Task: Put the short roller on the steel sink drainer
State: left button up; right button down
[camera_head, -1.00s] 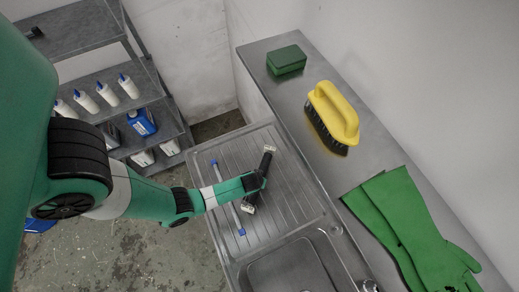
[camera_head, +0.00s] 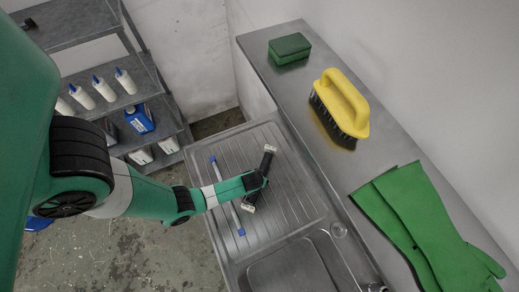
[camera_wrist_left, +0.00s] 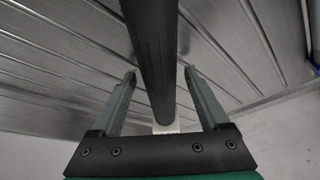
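A black roller with pale ends (camera_head: 269,158) is on or just above the ribbed steel sink drainer (camera_head: 290,205), lying diagonally. I take it to be the short roller. My left gripper (camera_head: 262,181) is at its middle and hides part of it. In the left wrist view, the dark roller (camera_wrist_left: 153,60) runs between the two fingers of the left gripper (camera_wrist_left: 160,74), with narrow gaps on both sides, so the gripper looks open around it. Whether the roller touches the drainer is hard to tell. My right gripper is not in view.
A thin rod with blue ends (camera_head: 227,195) lies on the drainer, left of the roller. The steel counter holds a green sponge (camera_head: 289,47), a yellow brush (camera_head: 343,105) and green gloves (camera_head: 425,225). A shelf with bottles (camera_head: 103,88) stands at the left.

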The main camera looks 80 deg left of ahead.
pick_arm(q)
jog(key=p+v, duration=0.6)
jog(key=v, duration=0.1)
jog(key=shift+w+a+r+p, duration=0.1)
jog(key=shift+a+r+p, duration=0.05)
jog(key=shift+p, duration=0.2)
jog(key=shift+d+r+p, duration=0.25)
jog(key=shift+r+p, duration=0.1)
jog(key=shift+p, duration=0.05)
jog(key=shift+f, duration=0.1)
